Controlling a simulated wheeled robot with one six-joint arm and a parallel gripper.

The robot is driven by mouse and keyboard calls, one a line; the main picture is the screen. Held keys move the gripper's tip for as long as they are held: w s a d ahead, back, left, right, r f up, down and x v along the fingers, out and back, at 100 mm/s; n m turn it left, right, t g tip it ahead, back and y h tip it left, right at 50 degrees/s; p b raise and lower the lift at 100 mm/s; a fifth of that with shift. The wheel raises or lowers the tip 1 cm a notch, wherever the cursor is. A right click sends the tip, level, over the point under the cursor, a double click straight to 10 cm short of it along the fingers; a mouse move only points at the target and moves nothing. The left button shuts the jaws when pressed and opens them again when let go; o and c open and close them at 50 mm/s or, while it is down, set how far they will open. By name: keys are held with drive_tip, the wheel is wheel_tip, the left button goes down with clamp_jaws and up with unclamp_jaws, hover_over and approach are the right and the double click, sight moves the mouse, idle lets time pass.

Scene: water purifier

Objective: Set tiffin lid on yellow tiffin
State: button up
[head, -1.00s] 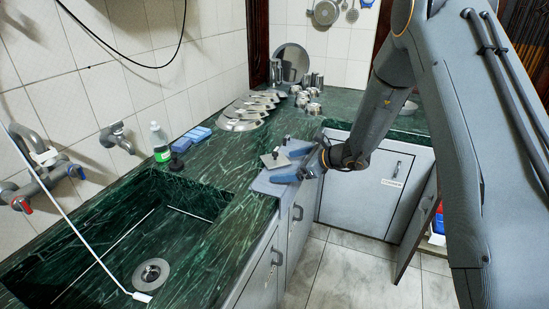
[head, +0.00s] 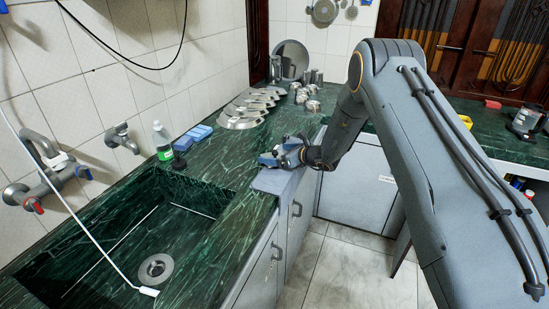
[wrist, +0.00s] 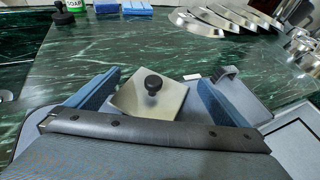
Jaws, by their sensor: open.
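A square, beige-grey lid with a black knob (wrist: 150,100) lies on a grey surface at the counter's edge in the wrist view. I take it to be the tiffin lid. My gripper (head: 269,159) is at that edge in the head view and mostly hides the lid there. In the wrist view my gripper (wrist: 157,90) is open, with one blue finger on each side of the lid. I cannot tell whether the fingers touch it. A small yellow thing (head: 466,121), perhaps the yellow tiffin, is on the right counter, partly hidden behind my arm.
A grey piece with a dark handle (wrist: 229,73) sits close beside the right finger. Steel plates (head: 245,113) and small steel pots (head: 312,106) stand farther back. The sink (head: 130,235) is at front left. Blue sponges (head: 196,134) and a soap bottle (head: 162,143) are by the wall.

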drive_tip(key=shift+w+a+f, duration=0.1)
drive_tip(key=shift+f, duration=0.1)
drive_tip(key=c, duration=1.5)
drive_tip(key=shift+c, duration=0.2)
